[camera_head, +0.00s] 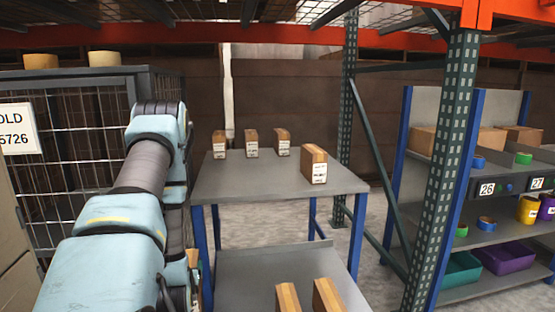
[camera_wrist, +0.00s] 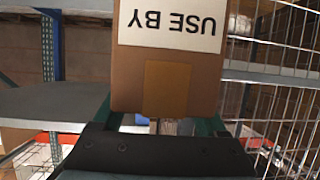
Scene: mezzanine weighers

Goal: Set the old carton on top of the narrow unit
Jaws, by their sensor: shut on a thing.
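My gripper (camera_wrist: 165,122) is shut on a brown carton (camera_wrist: 130,80) in the wrist view. The carton has a tan strip and a white label reading USE BY, upside down in that view. In the head view my arm hides most of the gripper; a sliver of brown shows beside it low down, and I cannot tell if it is the held carton. A grey two-level unit with blue legs (camera_head: 270,176) stands ahead, narrower than the shelving at right; it appears to be the narrow unit. Several cartons stand on its top, including one at the right edge (camera_head: 314,165).
Two cartons (camera_head: 288,298) stand on the lower level. The top's front left and middle are bare. A wire cage (camera_head: 85,110) is close at left. A green rack post (camera_head: 446,160) and shelving with bins (camera_head: 462,268) are at right.

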